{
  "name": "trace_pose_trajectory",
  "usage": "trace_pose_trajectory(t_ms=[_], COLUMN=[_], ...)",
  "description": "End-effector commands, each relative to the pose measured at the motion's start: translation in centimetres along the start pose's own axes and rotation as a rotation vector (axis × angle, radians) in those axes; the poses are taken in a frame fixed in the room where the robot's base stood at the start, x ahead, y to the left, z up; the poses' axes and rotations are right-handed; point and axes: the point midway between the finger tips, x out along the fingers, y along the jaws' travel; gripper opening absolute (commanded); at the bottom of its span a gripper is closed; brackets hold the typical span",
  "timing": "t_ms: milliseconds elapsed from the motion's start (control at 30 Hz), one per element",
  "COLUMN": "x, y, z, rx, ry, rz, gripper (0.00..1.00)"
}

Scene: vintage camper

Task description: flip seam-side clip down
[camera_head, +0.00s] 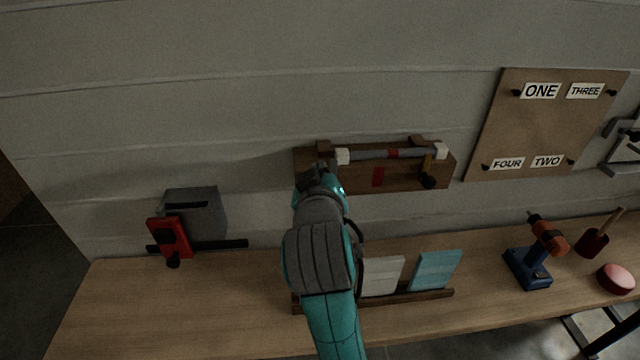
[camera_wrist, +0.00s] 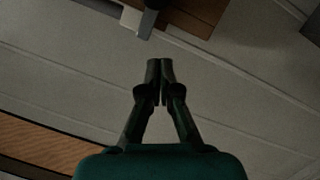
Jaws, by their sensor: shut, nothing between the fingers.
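A brown wooden board (camera_head: 350,182) is fixed to the wall and carries a grey rod (camera_head: 365,155) with white ends and a red band. A small brown clip (camera_head: 428,163) with a black knob (camera_head: 428,182) is upright at the rod's right end. A red patch (camera_head: 378,177) is on the board below the rod. My gripper (camera_head: 318,172) is in front of the board's left end, shut and empty; any clip there is hidden. In the wrist view its fingertips (camera_wrist: 160,66) meet, apart from the grey and brown parts (camera_wrist: 147,24) at the top.
Below is a wooden bench (camera_head: 200,310) with a rack holding a white card (camera_head: 383,275) and a blue card (camera_head: 436,271). A grey box with a red lever (camera_head: 170,238) is on the left. A blue-orange tool (camera_head: 530,262) and a pinboard (camera_head: 540,125) are on the right.

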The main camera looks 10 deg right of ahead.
Motion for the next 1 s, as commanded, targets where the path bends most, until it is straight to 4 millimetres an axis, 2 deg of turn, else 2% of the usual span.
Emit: trace_pose_trajectory(t_ms=[33, 67, 300, 800, 1000], x=[1.0, 1.2, 1.7, 1.8, 2.4], y=[0.1, 0.0, 0.0, 0.0, -1.1], z=[0.1, 0.5, 3.2, 3.9, 6.1], rx=[0.000, -0.001, -0.001, 0.000, -0.003], ry=[-0.002, -0.003, -0.002, 0.000, -0.005], rz=[0.001, 0.000, 0.000, -0.001, -0.001], gripper=[0.00, 0.00, 0.00, 0.00, 0.00])
